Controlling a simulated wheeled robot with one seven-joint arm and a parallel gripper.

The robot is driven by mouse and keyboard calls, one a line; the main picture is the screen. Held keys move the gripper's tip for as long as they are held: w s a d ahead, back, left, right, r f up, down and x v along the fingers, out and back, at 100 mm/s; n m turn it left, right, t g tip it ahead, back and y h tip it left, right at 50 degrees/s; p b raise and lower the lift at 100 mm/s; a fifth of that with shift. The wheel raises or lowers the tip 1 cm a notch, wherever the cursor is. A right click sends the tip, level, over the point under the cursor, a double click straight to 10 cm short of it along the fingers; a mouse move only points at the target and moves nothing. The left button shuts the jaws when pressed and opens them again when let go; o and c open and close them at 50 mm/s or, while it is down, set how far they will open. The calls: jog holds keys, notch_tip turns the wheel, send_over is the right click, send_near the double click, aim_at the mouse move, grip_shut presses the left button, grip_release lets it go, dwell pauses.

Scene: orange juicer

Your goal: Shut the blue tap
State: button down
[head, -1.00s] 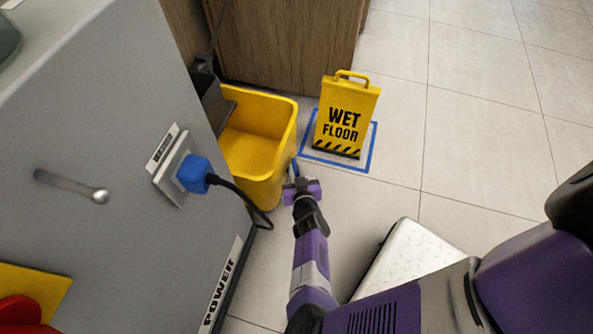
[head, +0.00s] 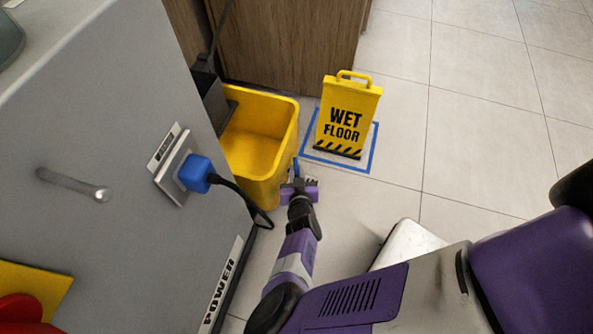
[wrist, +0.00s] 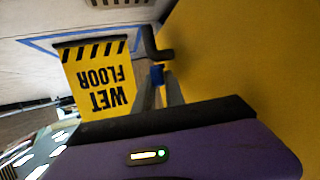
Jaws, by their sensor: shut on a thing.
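The blue tap (wrist: 157,75) shows as a small blue piece between my fingertips in the wrist view, beside the yellow bucket (wrist: 240,50). In the head view the blue tap (head: 296,166) is a thin blue sliver at the right side of the yellow bucket (head: 287,150). My gripper (head: 298,178) is low beside that side of the bucket. In the wrist view my gripper (wrist: 158,82) is shut on the blue tap. Most of the tap is hidden by the fingers, so its angle is hard to tell. A dark pipe (wrist: 152,45) is just beyond it.
A yellow wet floor sign (head: 346,118) stands inside a blue taped square, right of the bucket. A grey machine (head: 100,130) with a blue plug (head: 195,173) and black cable (head: 243,197) is at left. Tiled floor (head: 480,130) is clear at right.

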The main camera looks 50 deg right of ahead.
jog(key=c, duration=1.4)
grip_release()
jog(key=shift+a, duration=0.1)
jog(key=shift+w, duration=0.1)
jog(key=shift+n+t+y, duration=0.9)
jog(key=shift+n+y, duration=0.4)
jog(key=shift+s+n+t+y, duration=0.25)
jog(key=shift+n+t+y, duration=0.15)
jog(key=shift+n+y, duration=0.3)
jog(key=shift+s+d+n+t+y, duration=0.1)
jog(key=shift+d+n+t+y, duration=0.15)
jog(key=shift+n+y, duration=0.3)
jog(key=shift+d+n+t+y, duration=0.25)
jog(key=shift+n+y, duration=0.3)
